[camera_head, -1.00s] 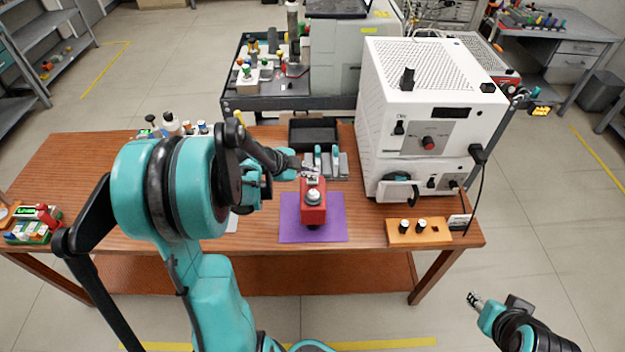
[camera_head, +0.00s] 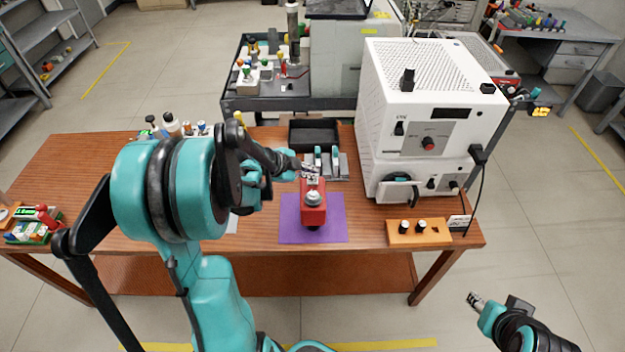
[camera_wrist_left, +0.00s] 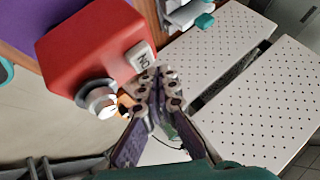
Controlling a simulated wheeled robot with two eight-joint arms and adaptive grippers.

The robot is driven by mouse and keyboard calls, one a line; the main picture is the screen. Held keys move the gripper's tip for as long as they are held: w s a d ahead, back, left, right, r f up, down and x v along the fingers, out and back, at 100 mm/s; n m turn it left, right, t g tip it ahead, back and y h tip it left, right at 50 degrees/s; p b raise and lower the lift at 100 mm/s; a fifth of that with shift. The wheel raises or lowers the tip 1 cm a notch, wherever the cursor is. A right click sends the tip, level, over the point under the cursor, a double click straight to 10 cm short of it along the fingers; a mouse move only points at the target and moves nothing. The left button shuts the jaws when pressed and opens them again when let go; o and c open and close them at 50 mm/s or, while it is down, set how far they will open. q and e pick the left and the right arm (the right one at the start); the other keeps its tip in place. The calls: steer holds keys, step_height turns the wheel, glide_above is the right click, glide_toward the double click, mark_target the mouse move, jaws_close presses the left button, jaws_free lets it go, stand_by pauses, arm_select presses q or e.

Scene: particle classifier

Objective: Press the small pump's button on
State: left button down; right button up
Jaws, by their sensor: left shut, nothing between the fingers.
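The small pump (camera_head: 313,214) is a red box with a silver round fitting. It stands on a purple mat (camera_head: 332,234) on the wooden table. My left gripper (camera_head: 312,170) is shut and empty at the far top edge of the pump. In the left wrist view its fingertips (camera_wrist_left: 152,80) are right by the button; I cannot tell whether they touch it. My right gripper (camera_head: 474,299) is off the table at the lower right, its fingers too small to judge.
A white perforated instrument (camera_head: 428,85) stands on the table at the right. A wooden block with black-and-white knobs (camera_head: 437,233) lies at the front right. A black tray (camera_head: 312,132) and grey holders (camera_head: 331,172) are behind the pump. Bottles (camera_head: 171,124) stand at the back left.

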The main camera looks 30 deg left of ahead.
mark_target(310, 181)
arm_select(q)
steer(key=shift+f, duration=0.15)
steer(key=shift+f+b, duration=0.25)
steer(key=shift+b, duration=0.1)
steer(key=shift+f+b, duration=0.8)
steer(key=shift+f, duration=0.1)
stand_by(0.7)
stand_by(0.3)
steer(key=shift+r+p, duration=1.05)
steer(key=shift+r, duration=0.25)
step_height(310, 181, up, 5)
steer(key=p, duration=0.4)
steer(key=shift+r, duration=0.1)
